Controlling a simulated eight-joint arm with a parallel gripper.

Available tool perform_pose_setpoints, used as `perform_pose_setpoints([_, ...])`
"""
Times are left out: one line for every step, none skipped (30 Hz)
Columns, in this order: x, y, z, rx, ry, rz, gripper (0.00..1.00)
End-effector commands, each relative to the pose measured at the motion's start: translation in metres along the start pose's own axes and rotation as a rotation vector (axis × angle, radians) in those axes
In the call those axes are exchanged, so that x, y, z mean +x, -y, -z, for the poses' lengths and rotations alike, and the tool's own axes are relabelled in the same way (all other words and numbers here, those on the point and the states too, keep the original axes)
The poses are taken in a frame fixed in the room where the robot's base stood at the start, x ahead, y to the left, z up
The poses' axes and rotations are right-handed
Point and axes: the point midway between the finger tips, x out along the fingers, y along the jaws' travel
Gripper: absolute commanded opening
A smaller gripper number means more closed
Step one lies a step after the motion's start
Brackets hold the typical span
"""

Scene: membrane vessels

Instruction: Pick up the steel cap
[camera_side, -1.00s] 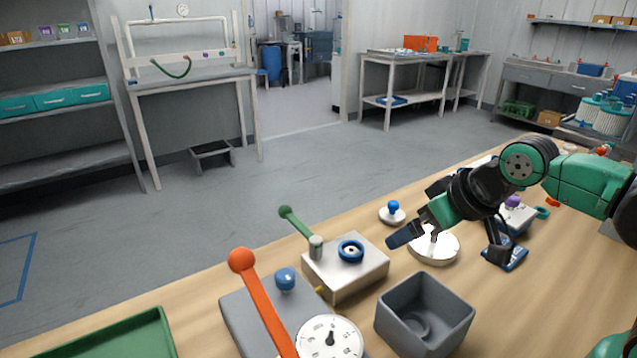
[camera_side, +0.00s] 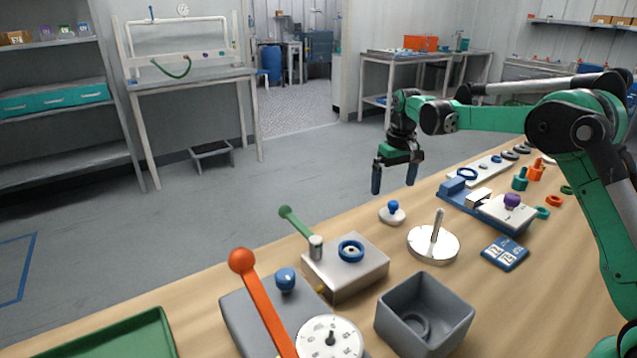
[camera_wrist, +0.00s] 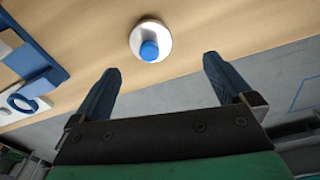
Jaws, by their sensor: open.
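A pale round cap with a blue knob (camera_side: 392,212), which I take for the steel cap, sits upright on the wooden bench near its far edge. In the wrist view the cap (camera_wrist: 136,36) shows whole, its blue knob toward me, ahead of the fingertips and roughly between them. My gripper (camera_side: 394,187) points down, open and empty, above the cap in the side view. Its two blue fingers (camera_wrist: 161,66) are apart and do not touch the cap.
A white disc with an upright post (camera_side: 433,246) stands right of the cap. A steel box with a green lever (camera_side: 345,268) is at the left, and a grey open bin (camera_side: 460,306) stands in front. Bare bench surrounds the cap.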

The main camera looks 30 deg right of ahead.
Motion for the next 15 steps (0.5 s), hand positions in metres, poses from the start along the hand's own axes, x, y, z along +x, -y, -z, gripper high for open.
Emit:
perform_pose_setpoints([0.009, -0.006, 0.003, 0.008, 0.016, 0.001, 1.0])
perform_pose_setpoints([0.013, -0.008, 0.004, 0.011, 0.025, 0.002, 1.0])
perform_pose_setpoints([0.018, -0.01, 0.005, 0.013, 0.036, 0.004, 1.0])
perform_pose_setpoints([0.02, -0.011, 0.005, 0.015, 0.041, 0.004, 1.0])
perform_pose_setpoints([0.022, -0.013, 0.005, 0.016, 0.045, 0.005, 1.0])
perform_pose_setpoints([0.025, -0.014, 0.005, 0.018, 0.049, 0.005, 1.0])
perform_pose_setpoints([0.028, -0.014, 0.005, 0.018, 0.051, 0.005, 1.0])
perform_pose_setpoints([0.031, -0.014, 0.005, 0.018, 0.052, 0.006, 1.0])
perform_pose_setpoints([0.035, -0.014, 0.005, 0.018, 0.053, 0.006, 1.0])
perform_pose_setpoints([0.039, -0.014, 0.005, 0.018, 0.053, 0.006, 1.0])
perform_pose_setpoints([0.044, -0.014, 0.005, 0.018, 0.053, 0.006, 1.0])
perform_pose_setpoints([0.05, -0.014, 0.004, 0.018, 0.052, 0.005, 1.0])
perform_pose_setpoints([0.054, -0.014, 0.004, 0.018, 0.052, 0.005, 1.0])
perform_pose_setpoints([0.059, -0.014, 0.004, 0.018, 0.052, 0.005, 1.0])
perform_pose_setpoints([0.064, -0.014, 0.004, 0.018, 0.052, 0.005, 1.0])
